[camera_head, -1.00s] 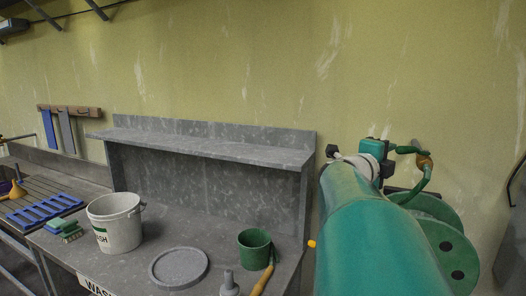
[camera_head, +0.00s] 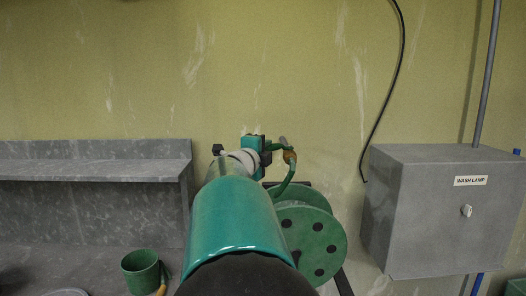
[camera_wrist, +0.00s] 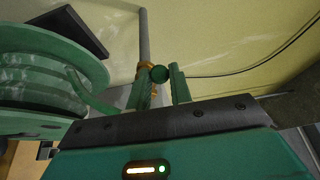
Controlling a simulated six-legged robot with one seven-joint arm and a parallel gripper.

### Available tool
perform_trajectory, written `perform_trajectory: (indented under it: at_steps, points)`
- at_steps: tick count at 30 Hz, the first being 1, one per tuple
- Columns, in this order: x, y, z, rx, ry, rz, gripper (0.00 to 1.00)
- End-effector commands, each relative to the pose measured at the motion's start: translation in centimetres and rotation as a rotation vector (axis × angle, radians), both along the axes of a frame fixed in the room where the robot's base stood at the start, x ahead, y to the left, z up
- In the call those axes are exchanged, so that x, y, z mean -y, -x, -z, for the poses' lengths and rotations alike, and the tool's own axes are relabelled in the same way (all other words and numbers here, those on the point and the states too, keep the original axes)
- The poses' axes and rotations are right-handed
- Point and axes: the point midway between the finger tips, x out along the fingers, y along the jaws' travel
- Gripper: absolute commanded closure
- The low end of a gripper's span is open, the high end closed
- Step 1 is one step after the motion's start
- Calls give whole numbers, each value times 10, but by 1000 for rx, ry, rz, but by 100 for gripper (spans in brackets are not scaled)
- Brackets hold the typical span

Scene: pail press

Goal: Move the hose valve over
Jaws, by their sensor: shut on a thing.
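The hose valve (camera_head: 290,157) is an orange-brown fitting on a green hose, just right of my gripper (camera_head: 270,148) in the head view. Its hose bends down to a green reel (camera_head: 310,243). In the wrist view my gripper (camera_wrist: 159,82) has its two green fingers close around the hose valve (camera_wrist: 149,92), with a round green end between them. The gripper is shut on it. The exact contact is partly hidden by the dark palm edge. The reel (camera_wrist: 45,85) fills the left of the wrist view.
A grey box labelled WASH LAMP (camera_head: 430,210), with a small knob, is on the right. A grey bench shelf (camera_head: 90,170) is at left, with a green mug (camera_head: 140,270) below.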

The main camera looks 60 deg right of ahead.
Motion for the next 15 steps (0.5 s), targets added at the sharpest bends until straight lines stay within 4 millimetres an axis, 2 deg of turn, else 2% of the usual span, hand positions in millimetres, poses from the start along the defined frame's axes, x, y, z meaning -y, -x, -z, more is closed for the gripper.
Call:
perform_trajectory:
  at_steps: [9,15]
  points:
    - [11,-18,0,-1,1,-7,92]
    - [13,-20,-1,-1,1,-7,92]
